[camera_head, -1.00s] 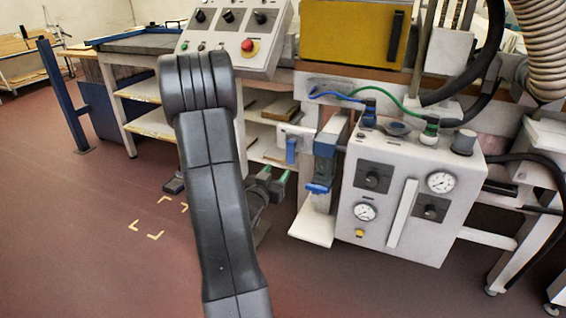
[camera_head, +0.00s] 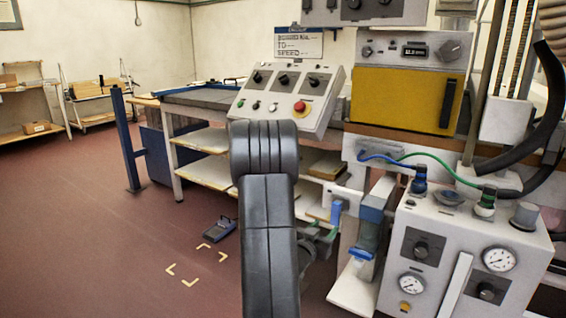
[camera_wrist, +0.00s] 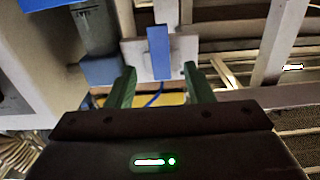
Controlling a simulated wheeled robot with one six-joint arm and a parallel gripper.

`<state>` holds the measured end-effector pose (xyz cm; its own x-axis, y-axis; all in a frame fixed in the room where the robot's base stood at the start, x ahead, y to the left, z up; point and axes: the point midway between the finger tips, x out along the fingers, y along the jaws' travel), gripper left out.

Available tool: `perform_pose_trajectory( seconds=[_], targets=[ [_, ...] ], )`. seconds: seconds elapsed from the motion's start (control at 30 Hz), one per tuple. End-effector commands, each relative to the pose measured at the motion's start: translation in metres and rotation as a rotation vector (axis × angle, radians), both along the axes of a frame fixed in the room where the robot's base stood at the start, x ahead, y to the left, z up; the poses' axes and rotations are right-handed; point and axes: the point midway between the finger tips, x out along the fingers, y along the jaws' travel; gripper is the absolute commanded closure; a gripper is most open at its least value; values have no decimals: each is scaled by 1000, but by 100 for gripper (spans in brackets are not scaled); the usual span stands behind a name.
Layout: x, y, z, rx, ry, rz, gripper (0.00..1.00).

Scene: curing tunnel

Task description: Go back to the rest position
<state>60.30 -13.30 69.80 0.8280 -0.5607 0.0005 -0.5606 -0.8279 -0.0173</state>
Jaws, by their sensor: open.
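My gripper (camera_wrist: 161,84) shows in the wrist view with two green fingers spread apart and nothing between them. A blue upright paddle on a pale plate (camera_wrist: 159,52) is in line with the gap, just beyond the fingertips. In the head view my dark arm stands in the middle and hides most of the gripper; only a bit of it shows at the arm's right side. The blue paddle (camera_head: 337,212) is just above and right of that bit.
A white gauge box (camera_head: 460,250) and a blue-grey clamp-like unit (camera_head: 370,225) stand right of the arm. A sloped control panel (camera_head: 285,98) with a red button is above it. A foot pedal (camera_head: 220,229) and yellow floor marks lie left. The left floor is open.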

Motion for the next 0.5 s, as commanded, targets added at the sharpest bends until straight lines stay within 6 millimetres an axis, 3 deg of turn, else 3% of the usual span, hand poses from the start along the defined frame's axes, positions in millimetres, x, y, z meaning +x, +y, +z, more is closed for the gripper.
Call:
perform_pose_trajectory(
  seconds=[0.2, 0.5],
  targets=[
    [37, -26, -1, -1, -1, -2, 53],
    [70, -48, -1, -2, 1, 0, 53]
  ],
)
